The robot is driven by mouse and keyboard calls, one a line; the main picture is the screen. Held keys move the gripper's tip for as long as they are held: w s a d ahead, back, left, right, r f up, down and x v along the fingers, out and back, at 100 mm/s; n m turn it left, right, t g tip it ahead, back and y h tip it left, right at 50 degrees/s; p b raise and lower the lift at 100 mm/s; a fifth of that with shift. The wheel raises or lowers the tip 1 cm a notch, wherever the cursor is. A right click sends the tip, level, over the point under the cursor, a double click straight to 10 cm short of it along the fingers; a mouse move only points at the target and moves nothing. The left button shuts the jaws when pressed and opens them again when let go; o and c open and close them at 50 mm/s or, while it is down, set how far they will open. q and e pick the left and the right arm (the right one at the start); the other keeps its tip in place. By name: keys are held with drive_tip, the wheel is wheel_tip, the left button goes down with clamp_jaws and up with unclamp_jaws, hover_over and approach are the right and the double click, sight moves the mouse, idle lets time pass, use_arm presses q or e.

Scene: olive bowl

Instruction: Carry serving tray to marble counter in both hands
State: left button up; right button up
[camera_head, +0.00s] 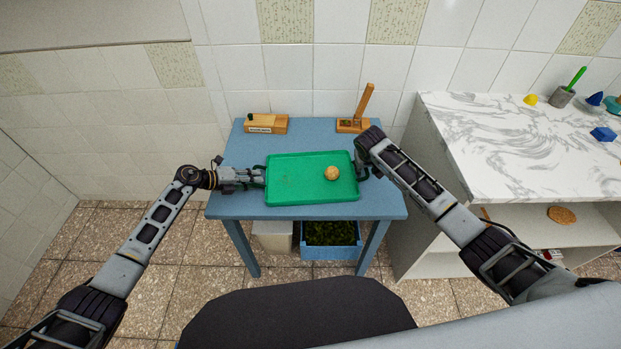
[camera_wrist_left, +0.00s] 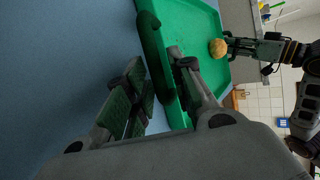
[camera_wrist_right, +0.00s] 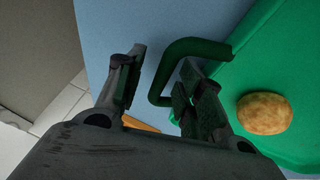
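The green serving tray (camera_head: 300,185) lies on the blue table (camera_head: 225,208), with a round brown item (camera_head: 332,173) on its right part. My left gripper (camera_head: 260,176) is at the tray's left end. In the left wrist view its fingers (camera_wrist_left: 158,95) are apart, with the dark green left handle (camera_wrist_left: 153,50) between them. My right gripper (camera_head: 362,168) is at the right end. In the right wrist view its fingers (camera_wrist_right: 160,90) are apart, one on each side of the right handle (camera_wrist_right: 165,65). Neither gripper visibly clamps a handle.
The marble counter (camera_head: 530,140) stands to the right, its front part clear. A grey cup (camera_head: 561,97) with a green stick and small coloured items stand at its back. A wooden box (camera_head: 266,123) and a wooden stand (camera_head: 355,123) are at the table's back.

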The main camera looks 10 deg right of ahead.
use_arm(q)
drive_tip(key=shift+w+d+f, duration=0.1)
drive_tip(key=shift+d, duration=0.05)
use_arm(e)
drive_tip(key=shift+w+f, duration=0.1)
drive_tip(key=shift+f, duration=0.1)
use_arm(q)
drive_tip(key=c, duration=0.4)
use_arm(e)
drive_tip(key=c, duration=0.4)
use_arm(q)
clamp_jaws()
use_arm(e)
clamp_jaws()
